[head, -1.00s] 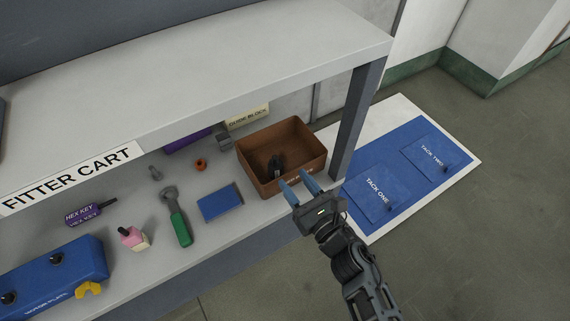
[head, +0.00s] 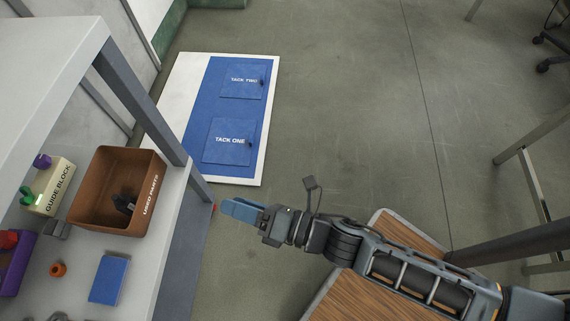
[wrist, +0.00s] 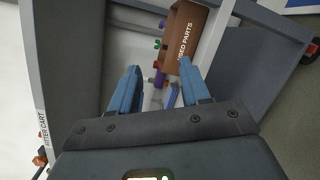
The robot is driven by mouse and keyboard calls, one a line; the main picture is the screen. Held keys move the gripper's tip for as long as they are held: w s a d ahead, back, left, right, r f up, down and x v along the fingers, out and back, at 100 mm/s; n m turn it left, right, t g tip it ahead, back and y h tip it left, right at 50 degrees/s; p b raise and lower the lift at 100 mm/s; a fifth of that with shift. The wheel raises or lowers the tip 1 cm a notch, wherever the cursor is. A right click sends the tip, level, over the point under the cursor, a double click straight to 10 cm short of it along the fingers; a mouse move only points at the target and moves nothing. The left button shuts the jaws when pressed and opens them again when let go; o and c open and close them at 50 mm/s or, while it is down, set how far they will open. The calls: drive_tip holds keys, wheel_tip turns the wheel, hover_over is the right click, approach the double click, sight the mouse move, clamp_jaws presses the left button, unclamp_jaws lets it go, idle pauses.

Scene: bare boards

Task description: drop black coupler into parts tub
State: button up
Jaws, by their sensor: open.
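The brown tub (head: 96,211) lettered USED PARTS stands on the cart's lower shelf, at the left in the head view. A black part (head: 124,201), which looks like the coupler, lies inside it on the floor of the tub, partly in shade. The tub also shows at the top of the wrist view (wrist: 184,42), where its inside is mostly out of sight. My gripper (head: 240,209) is off the shelf's end, to the right of the tub and apart from it. In the wrist view its blue fingers (wrist: 159,72) are spread with nothing between them.
A guide block (head: 52,186), an orange ring (head: 58,269) and a blue box (head: 110,279) sit near the tub. The cart's post (head: 140,108) rises between tub and floor. A blue-and-white mat (head: 214,120) lies beyond. A wooden-topped table (head: 395,232) is below my arm.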

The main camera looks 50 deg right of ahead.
drive_tip(key=s+d+r+m+g+h, duration=0.1)
drive_tip(key=s+d+r+m+h, duration=0.2)
drive_tip(key=m, duration=1)
drive_tip(key=s+d+r+m+h, duration=0.3)
drive_tip(key=s+d+r+m, duration=0.4)
drive_tip(key=s+r+m, duration=0.6)
drive_tip(key=s+m, duration=0.1)
drive_tip(key=s, duration=0.3)
drive_tip(key=shift+d+r+g, duration=0.15)
drive_tip(key=shift+g, duration=0.25)
drive_tip(key=shift+s+r, duration=0.1)
wheel_tip(320, 180, up, 18)
drive_tip(key=p, duration=1.7)
drive_tip(key=shift+f+p, duration=0.2)
drive_tip(key=shift+p, duration=0.2)
